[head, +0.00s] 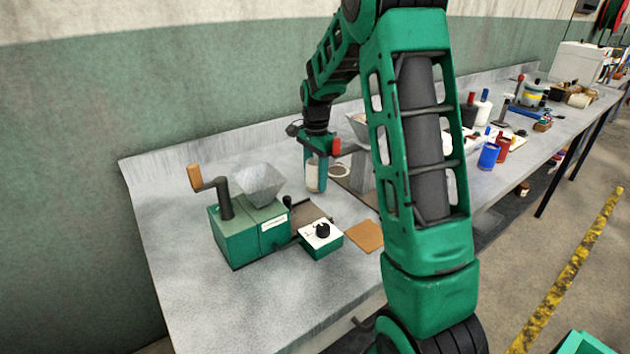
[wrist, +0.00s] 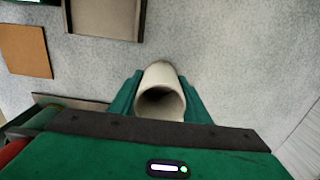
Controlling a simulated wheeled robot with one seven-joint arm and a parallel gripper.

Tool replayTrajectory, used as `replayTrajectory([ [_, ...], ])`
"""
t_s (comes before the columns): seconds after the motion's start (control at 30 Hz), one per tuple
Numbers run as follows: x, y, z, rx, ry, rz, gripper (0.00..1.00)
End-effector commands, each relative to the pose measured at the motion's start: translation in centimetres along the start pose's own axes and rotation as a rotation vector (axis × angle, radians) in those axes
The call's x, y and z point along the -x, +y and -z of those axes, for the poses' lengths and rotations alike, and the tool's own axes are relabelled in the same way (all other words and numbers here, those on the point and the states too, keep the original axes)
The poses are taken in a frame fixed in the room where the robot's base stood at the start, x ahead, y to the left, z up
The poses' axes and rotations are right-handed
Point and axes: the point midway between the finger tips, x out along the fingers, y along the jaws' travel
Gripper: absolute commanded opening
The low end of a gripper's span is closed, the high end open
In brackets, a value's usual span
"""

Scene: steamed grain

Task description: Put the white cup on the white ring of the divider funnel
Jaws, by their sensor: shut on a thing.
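My gripper (head: 316,182) is shut on the white cup (head: 312,174) and hangs over the back of the bench. In the wrist view the cup (wrist: 161,76) sits between the two green fingers (wrist: 160,98), with its round open mouth facing the camera. A grey funnel (head: 359,126) on a pale stand, perhaps the divider funnel, stands just right of the gripper in the head view, partly hidden by my arm. I cannot tell whether the cup touches the bench.
A green mill (head: 243,232) with a grey hopper and crank stands at the front left. Beside it are a small green box with a black knob (head: 321,238) and a brown square mat (head: 364,236). Several bottles and jars crowd the right. The bench's left front is bare.

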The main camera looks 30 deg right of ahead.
Motion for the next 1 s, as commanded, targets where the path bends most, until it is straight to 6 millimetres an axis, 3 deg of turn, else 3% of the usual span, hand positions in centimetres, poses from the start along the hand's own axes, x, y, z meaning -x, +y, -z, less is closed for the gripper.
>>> replayTrajectory([
  [0.17,3.2,-0.1,0.1,0.000,0.002,0.006,0.17],
  [0.5,7.6,1.0,-7.0,0.003,0.001,0.004,0.17],
  [0.7,9.3,1.5,-10.0,0.002,0.000,0.002,0.17],
  [0.87,10.1,1.6,-10.9,-0.017,0.001,0.002,0.17],
  [1.0,10.4,1.1,-10.1,-0.136,0.004,0.000,0.17],
])
